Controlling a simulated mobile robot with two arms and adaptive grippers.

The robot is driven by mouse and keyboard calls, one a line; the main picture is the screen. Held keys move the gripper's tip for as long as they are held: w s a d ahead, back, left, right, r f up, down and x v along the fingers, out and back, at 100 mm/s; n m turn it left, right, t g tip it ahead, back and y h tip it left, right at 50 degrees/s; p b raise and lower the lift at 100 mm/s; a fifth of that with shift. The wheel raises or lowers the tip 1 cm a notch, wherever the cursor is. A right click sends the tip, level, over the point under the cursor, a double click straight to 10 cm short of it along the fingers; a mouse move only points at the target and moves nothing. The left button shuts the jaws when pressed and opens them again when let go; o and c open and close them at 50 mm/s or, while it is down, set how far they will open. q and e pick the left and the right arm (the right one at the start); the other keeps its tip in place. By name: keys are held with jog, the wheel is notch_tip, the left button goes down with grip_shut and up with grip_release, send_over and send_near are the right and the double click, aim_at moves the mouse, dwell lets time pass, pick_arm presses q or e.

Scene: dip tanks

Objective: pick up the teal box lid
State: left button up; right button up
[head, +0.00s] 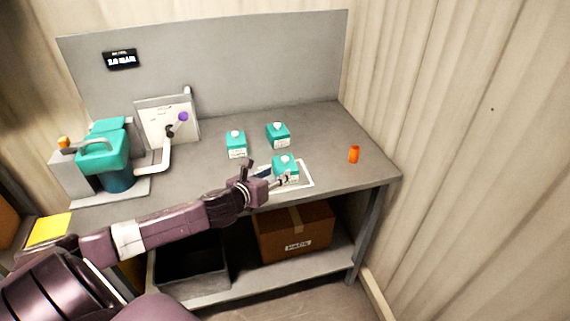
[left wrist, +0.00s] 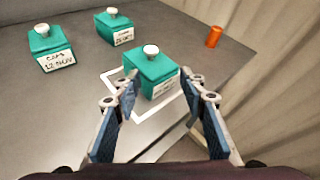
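Three small teal boxes with white knobs on their lids and white labels stand on the grey bench. The nearest teal box (head: 285,170) is on a white square outline (head: 309,181); its lid (left wrist: 151,66) also shows in the left wrist view. My left gripper (head: 268,172) is open, with its blue-padded fingers (left wrist: 167,98) spread to either side of the near end of this box. The box is just ahead of and partly between the fingertips; I cannot tell whether they touch it. My right gripper is not in view.
The other teal boxes stand behind, one to the left (head: 237,149) and one further back (head: 278,136). An orange cylinder (head: 354,154) stands to the right. A teal-topped machine (head: 104,150) occupies the bench's left side. A cardboard box (head: 295,230) is on the lower shelf.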

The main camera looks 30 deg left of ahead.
aim_at(284, 159)
pick_arm(q)
jog(key=w, duration=0.1)
jog(key=w+a+m, duration=0.1)
jog(key=w, duration=0.1)
jog(key=w+a+m+p, duration=0.1)
jog(key=shift+w+a+r, duration=0.1)
jog(key=shift+w+r, duration=0.2)
jog(key=shift+w, duration=0.1)
jog(key=p+x, duration=0.1)
jog(key=x, duration=0.1)
jog(key=shift+w+a+f, duration=0.15)
jog(key=shift+w+f, duration=0.45)
jog(key=shift+w, duration=0.25)
jog(key=c, duration=1)
jog(key=shift+c, duration=0.3)
